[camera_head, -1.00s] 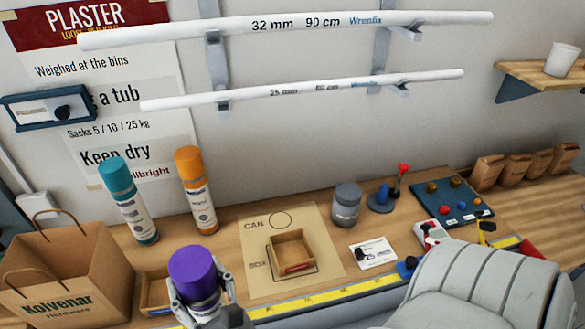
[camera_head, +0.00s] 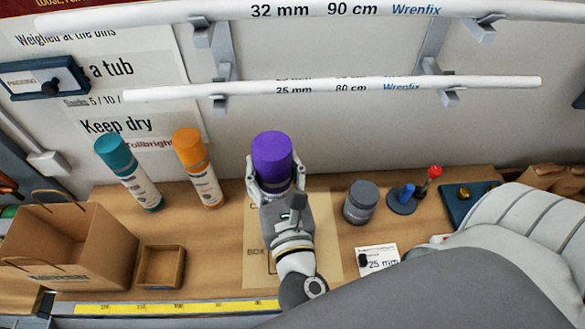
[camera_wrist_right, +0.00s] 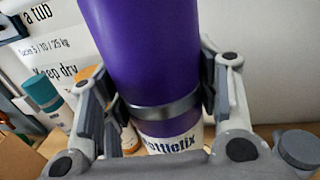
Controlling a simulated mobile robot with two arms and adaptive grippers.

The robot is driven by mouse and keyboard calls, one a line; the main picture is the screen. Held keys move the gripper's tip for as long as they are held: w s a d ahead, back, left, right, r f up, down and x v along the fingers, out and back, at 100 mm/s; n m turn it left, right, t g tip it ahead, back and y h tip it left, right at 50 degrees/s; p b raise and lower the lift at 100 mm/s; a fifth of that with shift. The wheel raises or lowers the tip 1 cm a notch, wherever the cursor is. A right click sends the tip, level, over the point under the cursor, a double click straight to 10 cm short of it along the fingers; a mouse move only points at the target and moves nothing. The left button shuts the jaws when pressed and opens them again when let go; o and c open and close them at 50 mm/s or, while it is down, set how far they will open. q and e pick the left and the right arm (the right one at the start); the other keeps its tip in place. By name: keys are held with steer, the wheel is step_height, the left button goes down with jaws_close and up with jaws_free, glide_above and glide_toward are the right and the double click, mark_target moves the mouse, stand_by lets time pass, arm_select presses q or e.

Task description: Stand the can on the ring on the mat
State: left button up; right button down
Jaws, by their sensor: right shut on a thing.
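The purple can (camera_head: 272,158) is upright or nearly so in my right gripper (camera_head: 275,185), over the back part of the beige mat (camera_head: 328,240). The gripper's fingers are shut on both sides of the can. The right wrist view also shows the purple can (camera_wrist_right: 150,55) between the fingers (camera_wrist_right: 155,100), with a grey band and a white label low down. The ring printed on the mat is hidden behind the can and gripper. Whether the can's base touches the mat cannot be told. My left gripper is not in view.
A teal can (camera_head: 128,170) and an orange can (camera_head: 198,167) stand left of the mat. A grey jar (camera_head: 360,202) and a blue-and-red stand (camera_head: 403,197) are to its right. A paper bag (camera_head: 70,245) and small wooden box (camera_head: 162,266) sit at front left.

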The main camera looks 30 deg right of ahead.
steer(key=w+d+f+b, duration=0.8)
steer(key=w+f+b, duration=0.2)
steer(key=f+b, duration=0.1)
steer(key=shift+f, duration=0.65)
steer(key=shift+f, duration=0.15)
steer(key=c, duration=0.6)
jaws_free()
steer(key=shift+o, duration=0.4)
